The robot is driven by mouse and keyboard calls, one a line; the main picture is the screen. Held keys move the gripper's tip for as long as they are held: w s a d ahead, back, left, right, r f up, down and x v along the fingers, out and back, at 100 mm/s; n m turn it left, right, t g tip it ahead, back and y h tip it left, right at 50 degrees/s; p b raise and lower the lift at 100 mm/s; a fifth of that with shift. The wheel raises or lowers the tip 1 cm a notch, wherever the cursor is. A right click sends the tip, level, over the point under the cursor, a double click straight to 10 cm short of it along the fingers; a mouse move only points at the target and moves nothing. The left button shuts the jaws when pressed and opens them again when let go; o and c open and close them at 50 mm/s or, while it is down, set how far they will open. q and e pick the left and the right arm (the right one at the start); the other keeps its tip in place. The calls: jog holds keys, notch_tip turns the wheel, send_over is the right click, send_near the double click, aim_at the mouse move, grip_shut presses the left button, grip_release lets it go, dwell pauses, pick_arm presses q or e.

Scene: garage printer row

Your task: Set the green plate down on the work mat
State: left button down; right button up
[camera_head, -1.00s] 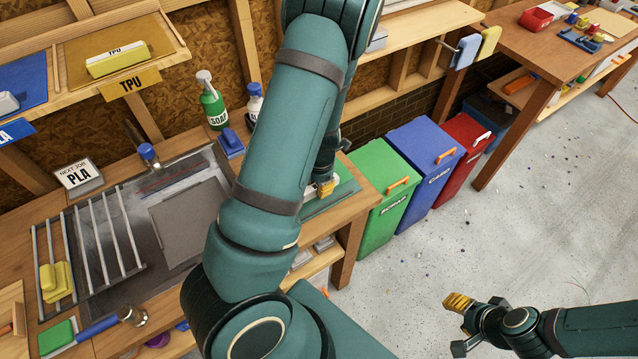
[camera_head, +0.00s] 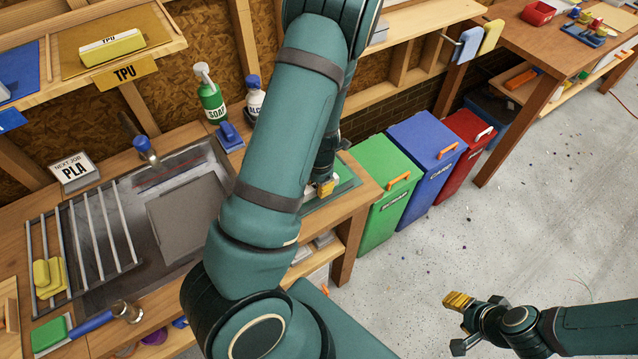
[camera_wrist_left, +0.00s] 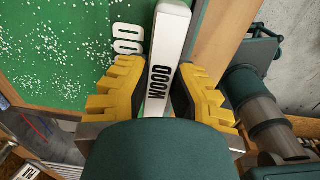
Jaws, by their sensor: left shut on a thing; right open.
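My left gripper (camera_head: 325,187) is low over the right end of the bench, mostly behind my own arm. In the left wrist view its yellow fingers (camera_wrist_left: 160,98) are closed around a white bar (camera_wrist_left: 170,50) marked WOOD. The bar runs along the side of the bright green, white-speckled plate (camera_wrist_left: 60,55). The dark green work mat (camera_head: 346,181) lies at the bench end. A strip of dark green shows beyond the bar in the wrist view. I cannot tell whether plate and mat touch. My right gripper (camera_head: 458,322) is open and empty over the floor.
A sink (camera_head: 180,220) with a rack (camera_head: 95,245) lies left of my arm. A soap bottle (camera_head: 211,100) stands behind it. Green (camera_head: 385,160), blue (camera_head: 425,140) and red (camera_head: 467,130) bins stand right of the bench.

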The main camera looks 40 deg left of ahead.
pick_arm(q)
jog(key=shift+f, duration=0.15)
dwell(0.4)
jog(key=shift+f, duration=0.2)
dwell(0.4)
jog(key=c, duration=0.9)
grip_release()
notch_tip(320, 180, up, 12)
jog(key=shift+d, duration=0.2)
